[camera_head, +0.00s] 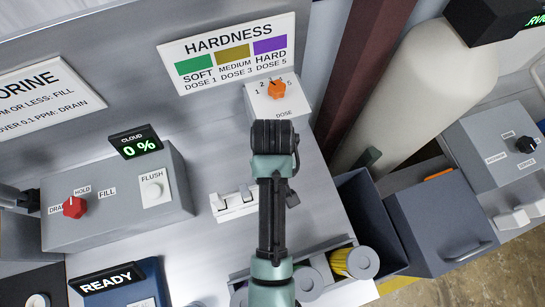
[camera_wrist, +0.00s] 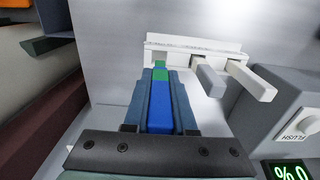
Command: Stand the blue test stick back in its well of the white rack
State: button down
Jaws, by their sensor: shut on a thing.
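The blue test stick (camera_wrist: 159,108) has a green end (camera_wrist: 160,73) and lies between the two fingers of my gripper (camera_wrist: 160,85), which is shut on it in the wrist view. The green end points toward the left part of the white rack (camera_wrist: 185,45). I cannot tell whether it touches the rack. A grey stick (camera_wrist: 211,81) and a white stick (camera_wrist: 250,82) jut from the rack to the right of the blue one. In the head view the white rack (camera_head: 234,208) lies left of my arm, which hides the blue stick and most of my gripper.
A grey control box (camera_head: 115,205) with a red knob (camera_head: 74,207) and FLUSH switch (camera_head: 153,190) stands left of the rack. The dose dial (camera_head: 276,90) is behind. An open dark bin (camera_head: 370,205) is at the right. Round containers (camera_head: 355,263) stand in front.

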jog(key=shift+d+f+p, duration=0.1)
jog(key=shift+f+p, duration=0.25)
jog(key=shift+f, duration=2.75)
jog(key=shift+f, duration=0.2)
jog(key=c, duration=0.7)
grip_release()
jog(key=shift+c, duration=0.2)
jog(key=shift+r, duration=0.2)
